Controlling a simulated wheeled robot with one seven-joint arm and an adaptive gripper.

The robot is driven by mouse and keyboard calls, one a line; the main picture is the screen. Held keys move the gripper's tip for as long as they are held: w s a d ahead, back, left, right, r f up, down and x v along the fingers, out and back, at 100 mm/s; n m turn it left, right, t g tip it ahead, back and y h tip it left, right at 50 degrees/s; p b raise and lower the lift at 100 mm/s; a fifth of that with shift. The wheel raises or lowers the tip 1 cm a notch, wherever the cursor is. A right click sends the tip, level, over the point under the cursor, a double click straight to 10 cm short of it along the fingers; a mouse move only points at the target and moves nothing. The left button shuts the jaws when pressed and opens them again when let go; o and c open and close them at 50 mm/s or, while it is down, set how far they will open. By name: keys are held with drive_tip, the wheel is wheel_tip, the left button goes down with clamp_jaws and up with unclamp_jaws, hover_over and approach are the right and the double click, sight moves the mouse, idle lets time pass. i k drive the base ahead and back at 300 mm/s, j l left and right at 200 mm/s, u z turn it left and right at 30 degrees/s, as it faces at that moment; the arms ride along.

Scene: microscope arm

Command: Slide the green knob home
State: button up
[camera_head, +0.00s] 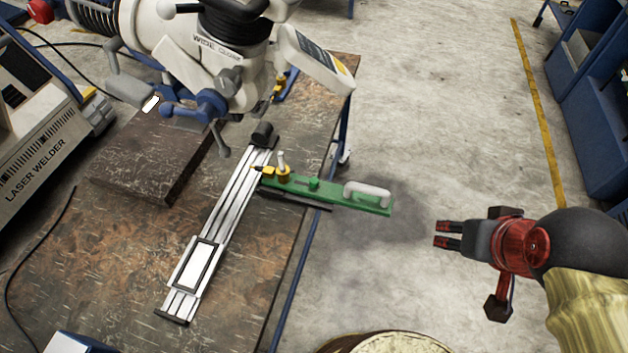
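A green bar (335,194) sticks out to the right from a silver slide rail (231,203), past the table's right edge. It carries a small green knob (314,184) near its middle and a pale grey handle (367,192) towards its right end. A yellow part with a grey pin (283,170) sits where the bar meets the rail. My gripper (436,234) is to the right of the bar, over the floor, and points left. Its two dark, red-tipped fingers show a narrow gap with nothing between them. It is apart from the bar and knob.
The brown worktable (110,285) bears the rail and a dark block (150,155). A white microscope arm (215,50) hangs over the table's back. A laser welder (40,140) stands at left, a round drum (390,343) at the bottom. Floor between gripper and table is clear.

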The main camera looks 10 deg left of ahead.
sight(314, 182)
drive_tip(key=i+u, duration=0.1)
drive_tip(key=u, duration=0.95)
